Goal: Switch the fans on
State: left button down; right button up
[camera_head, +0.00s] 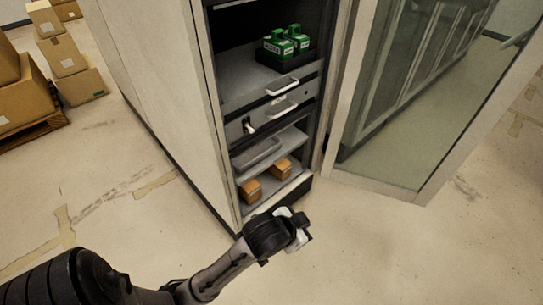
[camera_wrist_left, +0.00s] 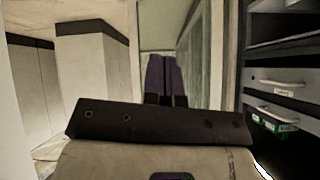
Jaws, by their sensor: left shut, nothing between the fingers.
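An open cabinet (camera_head: 160,75) holds a panel (camera_head: 280,116) with a small upright white and black switch-like part (camera_head: 249,126) at its left and a dark round spot at its right. I cannot make out any fans or a fan label. My left gripper (camera_head: 303,232) is in front of the cabinet's lower right, apart from the panel. In the left wrist view its two dark fingers (camera_wrist_left: 166,80) are together, with nothing between them. My right gripper is in neither view.
Green boxes (camera_head: 286,42) stand on an upper shelf and brown boxes (camera_head: 251,190) in the bottom. Handled drawers (camera_head: 262,153) lie around the panel. The glass door (camera_head: 400,95) stands open at the right. Cartons (camera_head: 66,55) are at the far left. The front floor is clear.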

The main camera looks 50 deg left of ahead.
pick_arm(q)
jog(key=w+a+r+n+y+b, duration=0.1)
jog(key=w+a+r+n+y, duration=0.15)
jog(key=w+a, duration=0.5)
jog(key=g+y+b, duration=0.1)
jog(key=g+y, duration=1)
jog(key=y, duration=0.4)
send_near(250, 129)
notch_tip(250, 129, down, 2)
jog(key=shift+s+a+f+b, duration=0.15)
jog(key=shift+a+b, duration=0.25)
jog(key=shift+a, duration=1.65)
jog(key=shift+s+a+f+b, duration=0.15)
jog(key=shift+a+b, duration=0.2)
jog(key=shift+a, duration=1.7)
